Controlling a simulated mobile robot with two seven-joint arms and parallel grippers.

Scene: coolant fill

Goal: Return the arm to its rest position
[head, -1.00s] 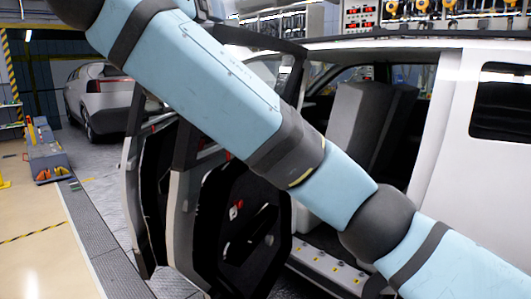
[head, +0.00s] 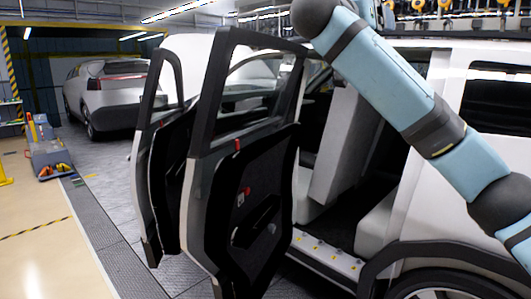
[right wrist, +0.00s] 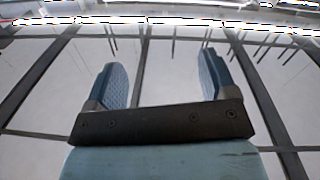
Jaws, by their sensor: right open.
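My right arm, light blue with dark joints, crosses the upper right of the head view in front of the white car (head: 455,75). Its gripper is outside that view. In the right wrist view my right gripper (right wrist: 162,85) is open, with its two blue fingers wide apart and nothing between them. Behind the fingers is a pale surface crossed by dark bars and a bright light strip. My left gripper does not show in any view.
The car's door (head: 245,200) stands open, its black inner panel facing me, with another open door (head: 165,190) behind it. A grey seat (head: 342,150) shows inside. A second car (head: 115,90) and a grey cart (head: 48,155) stand at the left. The beige floor (head: 45,255) at front left is clear.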

